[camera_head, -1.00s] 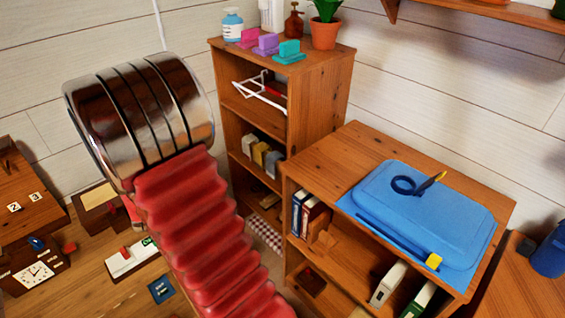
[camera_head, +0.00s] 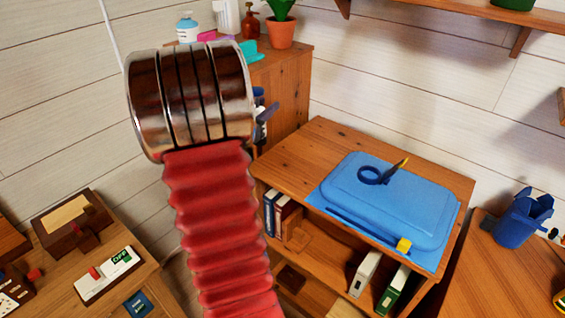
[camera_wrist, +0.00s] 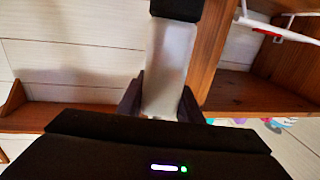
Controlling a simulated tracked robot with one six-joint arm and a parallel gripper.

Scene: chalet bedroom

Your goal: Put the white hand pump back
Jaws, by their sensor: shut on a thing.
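The white hand pump (camera_wrist: 168,70) shows in the wrist view as a pale, frosted cylinder with a black end (camera_wrist: 177,8). My gripper (camera_wrist: 160,100) is shut on it, with one dark finger on each side. The pump's lower part is hidden behind the gripper body. In the head view my arm hides most of the gripper and the pump; only small dark and blue parts show beside the arm. A white wire frame (camera_wrist: 282,32) with a red bit is at the upper right of the wrist view, by the tall wooden bookcase (camera_head: 290,105).
Bottles, coloured blocks and a potted plant (camera_head: 281,28) stand on the bookcase top. A wooden surface with small objects (camera_head: 105,275) is at lower left.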

